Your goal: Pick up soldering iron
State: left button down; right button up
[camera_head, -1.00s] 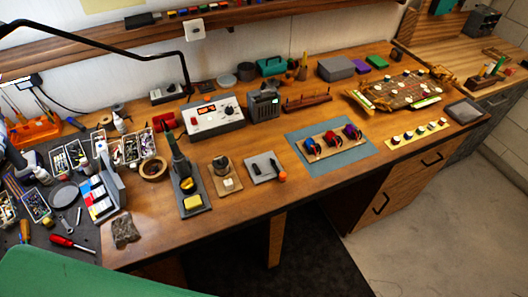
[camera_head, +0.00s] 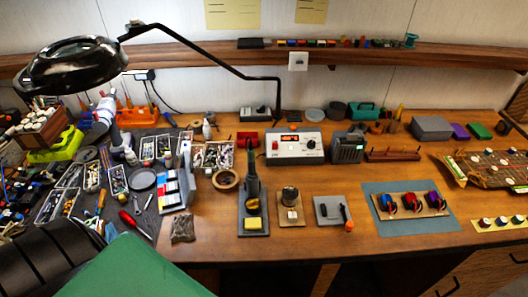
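The soldering iron (camera_head: 252,168) stands upright in its holder in the camera_head view, near the middle of the bench. The holder's grey base (camera_head: 245,205) carries a brass-coloured coil and a yellow sponge (camera_head: 253,223). A white station (camera_head: 293,148) with a red display and a knob stands behind it to the right.
A tape roll (camera_head: 225,180) and parts trays lie left of the holder. A tip-cleaner pad (camera_head: 290,208) sits to its right. A black lamp arm (camera_head: 205,55) reaches over the bench's back. Bare wood lies in front near the edge.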

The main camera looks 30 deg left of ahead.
aim_at(252, 173)
jog(key=u, duration=1.1)
